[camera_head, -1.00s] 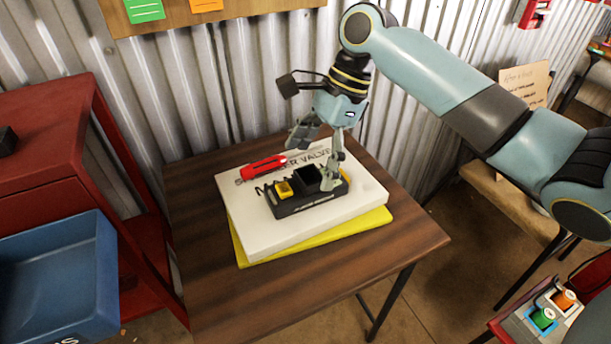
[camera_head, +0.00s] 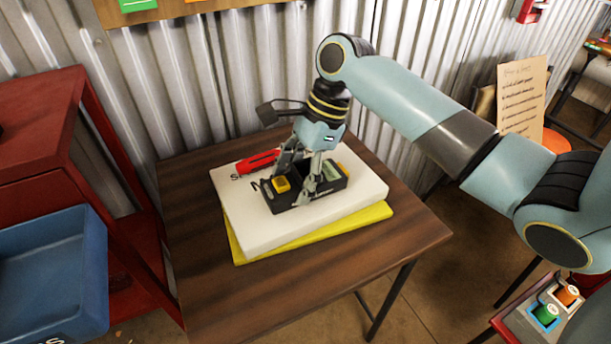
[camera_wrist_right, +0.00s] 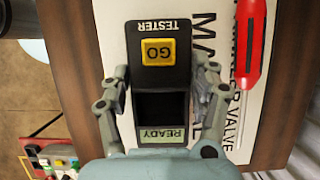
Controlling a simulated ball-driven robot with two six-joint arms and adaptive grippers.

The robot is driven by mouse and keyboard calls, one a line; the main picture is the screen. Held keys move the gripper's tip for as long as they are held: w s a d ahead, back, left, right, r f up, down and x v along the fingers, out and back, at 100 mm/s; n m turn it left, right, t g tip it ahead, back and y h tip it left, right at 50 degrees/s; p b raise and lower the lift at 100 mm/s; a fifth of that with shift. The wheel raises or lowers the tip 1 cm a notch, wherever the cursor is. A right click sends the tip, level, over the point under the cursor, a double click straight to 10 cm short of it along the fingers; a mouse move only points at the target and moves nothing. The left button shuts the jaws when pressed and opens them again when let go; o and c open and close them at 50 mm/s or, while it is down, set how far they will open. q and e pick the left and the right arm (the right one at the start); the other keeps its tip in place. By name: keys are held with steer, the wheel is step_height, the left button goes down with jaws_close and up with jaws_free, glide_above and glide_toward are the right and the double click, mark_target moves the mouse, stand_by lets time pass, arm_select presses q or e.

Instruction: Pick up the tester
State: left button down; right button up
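The tester (camera_head: 328,192) is a black block with a yellow GO button and a READY window. It lies on a white slab-like manual (camera_head: 245,228), and the tester (camera_wrist_right: 158,25) also fills the middle of the right wrist view. My right gripper (camera_head: 294,186) points down over it, with one finger on each long side. In the wrist view, the right gripper (camera_wrist_right: 165,78) has its left finger close against the tester's edge and a small gap by its right fingertip. It looks open around the tester. My left gripper is not in view.
A red-handled tool (camera_head: 258,161) lies on the manual beside the tester. A yellow slab (camera_head: 300,243) is under the manual on a wooden table (camera_head: 270,290). A blue bin (camera_head: 50,275) and red shelf (camera_head: 130,215) stand left. Corrugated wall is behind. The table's front is clear.

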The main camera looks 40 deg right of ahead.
steer(key=c, duration=0.8)
steer(key=shift+o, duration=0.2)
steer(key=shift+r, duration=0.15)
